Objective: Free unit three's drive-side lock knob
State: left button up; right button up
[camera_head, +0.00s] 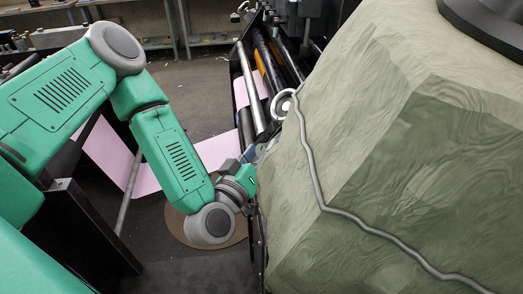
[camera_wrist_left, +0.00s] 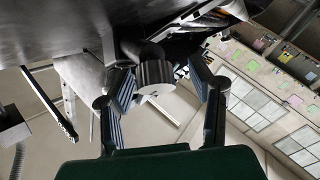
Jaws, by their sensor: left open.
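A grey ridged lock knob (camera_wrist_left: 154,77) with a pale flat face shows in the left wrist view, attached to dark machinery. My left gripper (camera_wrist_left: 163,82) is open, with one blue-padded finger on each side of the knob. I see gaps between the knob and both pads; I cannot tell its exact depth between them. In the head view, my left gripper (camera_head: 262,152) is at the machine's near edge, where the knob is hidden from view. No unit number is readable. My right gripper is not in view.
The machine's long rollers (camera_head: 252,90) run away from me, with a pink sheet (camera_head: 215,152) passing to the left. A white ring-shaped part (camera_head: 284,105) is close beyond the gripper. A large pale green wrinkled form fills the right side. Grey floor is open behind my arm.

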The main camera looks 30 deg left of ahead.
pick_arm(q)
jog(key=shift+s, duration=0.15)
jog(key=shift+s, duration=0.35)
jog(key=s, duration=1.1)
jog(key=shift+d+f, duration=0.2)
jog(key=shift+f, duration=0.05)
jog(key=shift+a, duration=0.1)
